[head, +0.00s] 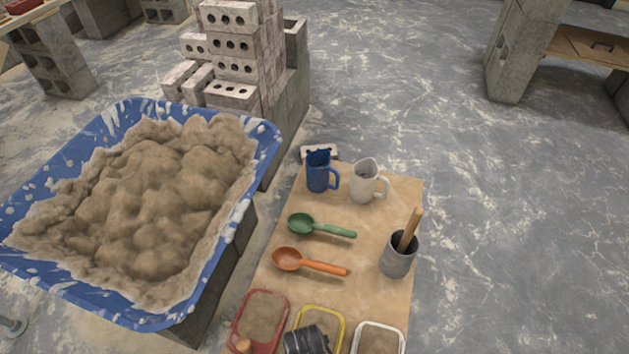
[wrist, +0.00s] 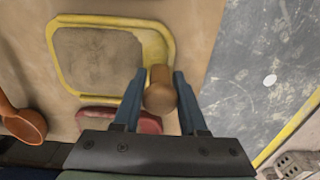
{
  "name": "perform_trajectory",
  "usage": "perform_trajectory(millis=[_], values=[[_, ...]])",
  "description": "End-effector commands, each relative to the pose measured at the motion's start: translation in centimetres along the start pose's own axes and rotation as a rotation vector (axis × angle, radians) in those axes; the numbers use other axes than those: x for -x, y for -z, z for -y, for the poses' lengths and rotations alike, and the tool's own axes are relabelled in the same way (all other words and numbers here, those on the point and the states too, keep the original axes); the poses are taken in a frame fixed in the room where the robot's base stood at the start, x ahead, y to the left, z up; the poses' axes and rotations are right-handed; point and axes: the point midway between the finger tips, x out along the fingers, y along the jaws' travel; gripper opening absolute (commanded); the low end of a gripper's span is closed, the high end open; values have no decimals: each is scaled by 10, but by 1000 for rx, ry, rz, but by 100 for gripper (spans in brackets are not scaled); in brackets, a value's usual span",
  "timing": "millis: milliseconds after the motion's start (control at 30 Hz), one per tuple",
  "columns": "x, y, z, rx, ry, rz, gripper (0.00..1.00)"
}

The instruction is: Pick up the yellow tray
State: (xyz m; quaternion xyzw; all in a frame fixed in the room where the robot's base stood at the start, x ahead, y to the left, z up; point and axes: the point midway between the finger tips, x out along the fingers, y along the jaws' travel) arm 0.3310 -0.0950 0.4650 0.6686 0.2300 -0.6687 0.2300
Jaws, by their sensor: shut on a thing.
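The yellow tray (head: 322,310) holds a layer of sand-coloured material and lies at the near end of the board, between a red tray (head: 272,293) and a white tray (head: 380,325). In the wrist view the yellow tray (wrist: 154,46) has a rounded wooden handle (wrist: 160,98) at its near right corner. My gripper (wrist: 158,76) has one finger on each side of this handle and is shut on it. In the head view my gripper (head: 307,341) covers the tray's near part. I cannot tell whether the tray is clear of the board.
The board (head: 345,235) also bears orange (head: 290,259) and green scoops (head: 302,224), a blue jug (head: 319,175), a white jug (head: 366,182) and a grey pot (head: 398,262). A blue tub (head: 268,135) of mortar stands left. Open floor lies right.

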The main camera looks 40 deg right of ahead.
Motion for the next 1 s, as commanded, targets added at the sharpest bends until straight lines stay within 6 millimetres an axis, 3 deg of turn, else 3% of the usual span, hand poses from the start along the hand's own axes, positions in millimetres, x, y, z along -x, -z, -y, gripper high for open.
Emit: perform_trajectory(millis=[267,700,1000], values=[[10,1,-2,0,-4,-3,0],[88,1,-1,0,-5,-3,0],[101,0,-1,0,-2,-1,0]])
